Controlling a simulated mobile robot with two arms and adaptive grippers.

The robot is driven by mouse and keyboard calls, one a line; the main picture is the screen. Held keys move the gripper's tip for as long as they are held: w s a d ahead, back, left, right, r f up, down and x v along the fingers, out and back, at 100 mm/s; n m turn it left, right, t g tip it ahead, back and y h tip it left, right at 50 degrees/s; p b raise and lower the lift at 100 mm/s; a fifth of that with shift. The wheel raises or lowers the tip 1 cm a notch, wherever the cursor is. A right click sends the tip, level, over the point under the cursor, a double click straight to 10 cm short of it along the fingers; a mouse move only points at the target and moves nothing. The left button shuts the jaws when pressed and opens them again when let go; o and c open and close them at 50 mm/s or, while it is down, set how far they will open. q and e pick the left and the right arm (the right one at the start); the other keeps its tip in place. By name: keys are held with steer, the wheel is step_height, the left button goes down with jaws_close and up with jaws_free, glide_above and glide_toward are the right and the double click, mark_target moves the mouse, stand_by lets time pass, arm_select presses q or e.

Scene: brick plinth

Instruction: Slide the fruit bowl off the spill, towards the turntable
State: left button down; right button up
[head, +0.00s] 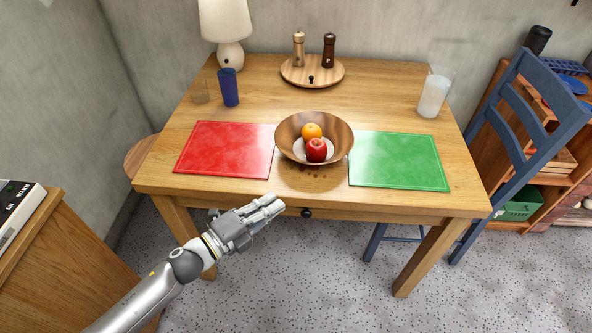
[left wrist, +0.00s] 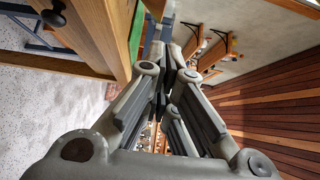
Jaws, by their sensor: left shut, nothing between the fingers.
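The wooden fruit bowl (head: 340,134) stands on the table between the red and green mats, holding an orange (head: 311,131) and a red apple (head: 316,150). The spill (head: 310,174) shows as small dark reddish spots on the wood at the bowl's near edge; any part beneath the bowl is hidden. The round wooden turntable (head: 298,76) stands at the back of the table, with two mills on it. My left gripper (head: 279,204) is shut and empty at the table's front edge, nearer than the bowl and apart from it. It also shows in the left wrist view (left wrist: 168,75). My right gripper is not in view.
The red mat (head: 225,148) and green mat (head: 400,160) flank the bowl. Bare wood lies between bowl and turntable. A blue chair (head: 515,130) is at right.

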arm_select(q)
steer(key=x, duration=0.3)
steer(key=w+a+x, duration=0.1)
steer(key=x, duration=0.3)
steer(key=p+x, duration=0.1)
steer(key=x, duration=0.3)
steer(key=shift+w+a, duration=0.15)
steer(key=shift+a, duration=0.15)
steer(key=shift+w, duration=0.65)
